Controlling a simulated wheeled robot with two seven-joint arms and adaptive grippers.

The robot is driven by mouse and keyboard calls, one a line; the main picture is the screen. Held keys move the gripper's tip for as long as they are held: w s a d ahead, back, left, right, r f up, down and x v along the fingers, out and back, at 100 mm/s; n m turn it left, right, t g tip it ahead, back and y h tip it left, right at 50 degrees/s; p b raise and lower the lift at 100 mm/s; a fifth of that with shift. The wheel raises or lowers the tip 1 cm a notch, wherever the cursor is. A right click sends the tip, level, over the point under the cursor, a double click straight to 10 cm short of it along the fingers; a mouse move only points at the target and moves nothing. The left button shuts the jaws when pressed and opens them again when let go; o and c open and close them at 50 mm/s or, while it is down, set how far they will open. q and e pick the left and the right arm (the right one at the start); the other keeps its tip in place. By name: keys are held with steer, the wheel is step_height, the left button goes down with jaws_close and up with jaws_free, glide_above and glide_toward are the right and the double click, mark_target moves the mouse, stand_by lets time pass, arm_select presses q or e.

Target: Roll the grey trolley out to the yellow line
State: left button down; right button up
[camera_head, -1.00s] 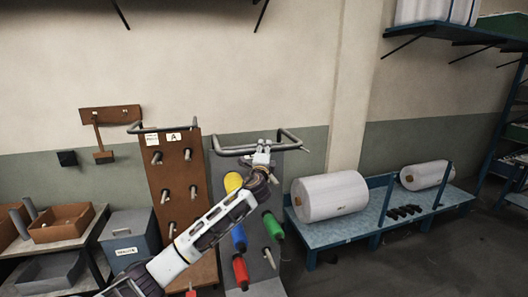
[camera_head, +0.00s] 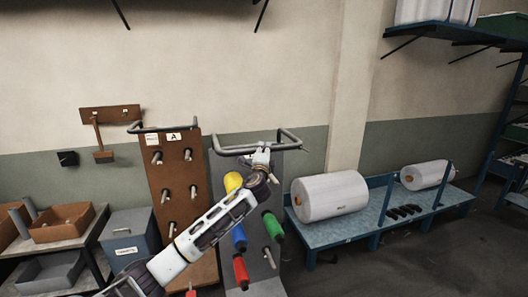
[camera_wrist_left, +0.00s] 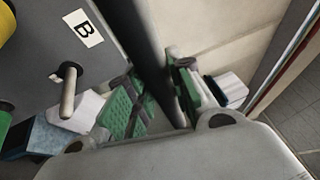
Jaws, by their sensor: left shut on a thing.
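The grey trolley (camera_head: 276,192) is an upright grey panel with pegs and a tubular handle (camera_head: 231,151) across its top. It carries a yellow bobbin (camera_head: 232,181), a blue bobbin (camera_head: 239,237), a green bobbin (camera_head: 273,226) and a red bobbin (camera_head: 241,270). My left gripper (camera_head: 261,152) is shut on the handle near its middle. In the left wrist view, the green-padded fingers of the left gripper (camera_wrist_left: 160,96) lie on both sides of the dark handle bar, and the panel's label reads B. My right gripper is out of view. No yellow line shows.
A brown peg trolley (camera_head: 170,210) marked A stands close on the left. A blue rack (camera_head: 350,229) with white rolls (camera_head: 330,195) stands close on the right. A grey bin (camera_head: 128,235) and a table with trays stand at far left. Open floor (camera_head: 420,260) shows at lower right.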

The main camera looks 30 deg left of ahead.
arm_select(q)
steer(key=shift+w+a+r, duration=0.1)
steer(key=shift+w+a, duration=0.25)
steer(key=shift+a, duration=0.25)
steer(key=w+a, duration=0.2)
steer(key=shift+w+a+f+b, duration=0.2)
steer(key=shift+w+a+b, duration=0.1)
steer(key=shift+a+b, duration=0.1)
steer(key=shift+d, duration=0.1)
steer(key=c, duration=1.3)
jaws_free()
steer(key=shift+s, duration=0.1)
steer(key=shift+o, duration=0.2)
steer(key=v, duration=1.2)
